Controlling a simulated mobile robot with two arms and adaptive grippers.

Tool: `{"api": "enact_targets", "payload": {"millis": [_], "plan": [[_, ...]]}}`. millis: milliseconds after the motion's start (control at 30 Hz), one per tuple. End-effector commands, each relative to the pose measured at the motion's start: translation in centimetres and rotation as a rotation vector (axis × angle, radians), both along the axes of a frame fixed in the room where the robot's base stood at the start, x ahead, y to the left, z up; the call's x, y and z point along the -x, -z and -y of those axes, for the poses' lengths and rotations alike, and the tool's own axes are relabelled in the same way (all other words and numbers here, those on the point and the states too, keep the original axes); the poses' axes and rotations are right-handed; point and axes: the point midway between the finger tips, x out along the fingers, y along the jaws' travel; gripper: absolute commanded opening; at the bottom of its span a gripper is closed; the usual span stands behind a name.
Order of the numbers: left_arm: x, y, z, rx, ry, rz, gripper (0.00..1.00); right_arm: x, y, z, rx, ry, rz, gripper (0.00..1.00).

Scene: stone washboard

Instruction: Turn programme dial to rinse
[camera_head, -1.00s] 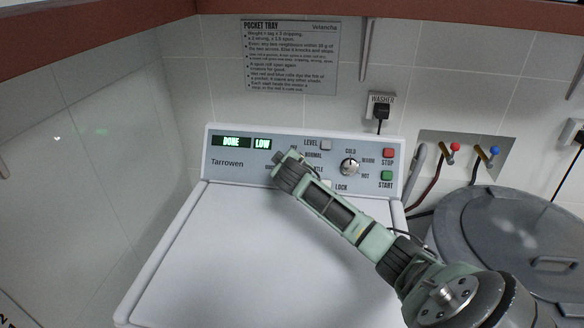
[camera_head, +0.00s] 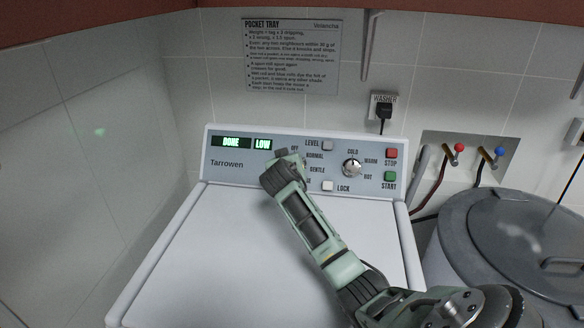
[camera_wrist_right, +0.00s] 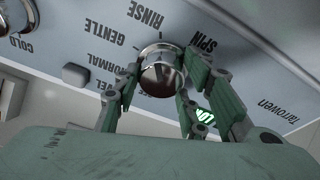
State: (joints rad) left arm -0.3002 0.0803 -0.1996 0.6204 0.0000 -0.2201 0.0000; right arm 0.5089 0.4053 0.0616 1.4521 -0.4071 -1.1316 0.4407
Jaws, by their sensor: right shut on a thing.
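The programme dial (camera_wrist_right: 161,70) is a round chrome knob on the washer's panel, seen in the right wrist view among the words RINSE, GENTLE, NORMAL and SPIN. RINSE (camera_wrist_right: 145,18) is printed just beyond the knob, up and left of it. My right gripper (camera_wrist_right: 162,78) has its fingers on either side of the knob and is shut on it. In the head view my right gripper (camera_head: 283,166) covers the dial. My left gripper is not in view.
The washer's display (camera_head: 231,143) reads DONE and LOW. To the right are the temperature knob (camera_head: 352,168), the red STOP button (camera_head: 391,153) and the green START button (camera_head: 389,177). LEVEL (camera_head: 327,146) and LOCK (camera_head: 327,186) buttons are close by. A grey lidded bin (camera_head: 515,225) stands at right.

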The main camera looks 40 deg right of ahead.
Motion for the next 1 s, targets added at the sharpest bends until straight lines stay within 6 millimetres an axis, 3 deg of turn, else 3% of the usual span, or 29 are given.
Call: {"api": "enact_targets", "payload": {"millis": [33, 433, 467, 600, 1000], "plan": [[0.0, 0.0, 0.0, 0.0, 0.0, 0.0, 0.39, -0.1, -0.98, 0.38, 0.011, 0.005, 0.018, 0.12], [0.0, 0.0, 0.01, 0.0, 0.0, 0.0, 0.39, -0.09, -1.09, 0.42, 0.011, 0.007, 0.021, 0.12], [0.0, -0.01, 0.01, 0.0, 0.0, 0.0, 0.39, -0.09, -1.09, 0.42, 0.011, 0.007, 0.021, 0.41], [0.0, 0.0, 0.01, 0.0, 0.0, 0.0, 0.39, -0.05, -0.9, 0.38, 0.009, 0.007, 0.017, 0.53], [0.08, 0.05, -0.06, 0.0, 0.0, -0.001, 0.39, 0.26, -0.57, -0.3, 0.003, 0.004, 0.01, 0.54]]}}
